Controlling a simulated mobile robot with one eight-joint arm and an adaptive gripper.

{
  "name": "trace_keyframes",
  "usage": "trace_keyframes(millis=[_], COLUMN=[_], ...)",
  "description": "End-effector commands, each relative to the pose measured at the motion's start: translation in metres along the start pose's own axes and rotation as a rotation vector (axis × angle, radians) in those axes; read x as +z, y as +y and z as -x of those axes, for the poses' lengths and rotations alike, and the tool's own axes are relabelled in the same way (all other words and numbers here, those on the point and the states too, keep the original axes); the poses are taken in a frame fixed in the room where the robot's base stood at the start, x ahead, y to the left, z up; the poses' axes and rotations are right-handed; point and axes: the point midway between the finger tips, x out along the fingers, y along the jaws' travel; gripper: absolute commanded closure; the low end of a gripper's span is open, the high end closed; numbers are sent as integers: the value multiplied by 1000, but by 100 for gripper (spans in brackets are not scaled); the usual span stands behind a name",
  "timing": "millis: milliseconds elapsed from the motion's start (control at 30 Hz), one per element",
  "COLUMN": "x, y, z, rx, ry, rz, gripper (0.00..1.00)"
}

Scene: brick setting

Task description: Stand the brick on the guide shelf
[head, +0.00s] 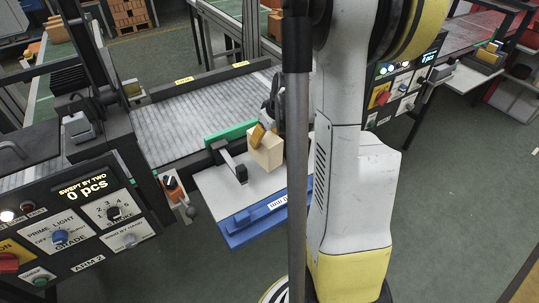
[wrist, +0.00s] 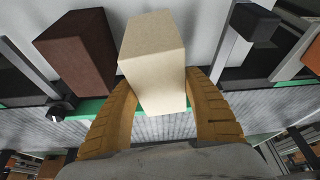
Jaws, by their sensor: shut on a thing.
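The cream brick (head: 267,152) is held in my gripper (head: 262,134) over the white guide shelf (head: 218,188), which has a blue front edge. In the wrist view the cream brick (wrist: 152,55) sits between the two yellow fingers (wrist: 160,108), one on each side. Its long side points away from the palm. In the head view it looks upright and slightly turned. I cannot tell whether its lower end touches the shelf. A dark brown brick (wrist: 78,55) stands close beside it in the wrist view; my arm seems to hide it in the head view.
A black stop on a metal arm (head: 240,172) stands left of the brick on the shelf. A green strip (head: 228,135) and a grey roller conveyor (head: 190,120) lie behind. A control panel (head: 75,225) is at the front left. The shelf's left part is bare.

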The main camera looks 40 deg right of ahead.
Motion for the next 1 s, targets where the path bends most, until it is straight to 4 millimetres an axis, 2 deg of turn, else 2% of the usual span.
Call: trace_keyframes(millis=[167, 400, 767, 800, 833, 867, 1000], x=[5, 18, 19, 19, 19, 19, 19], y=[0, 0, 0, 0, 0, 0, 0], z=[-13, -42, -45, -45, -45, -44, -44], rx=[1, 1, 1, 1, 1, 1, 1], ry=[1, 1, 1, 0, 0, 0, 0], rz=[-1, -1, -1, -1, -1, -1, -1], gripper=[85, 85, 85, 38, 29, 22, 22])
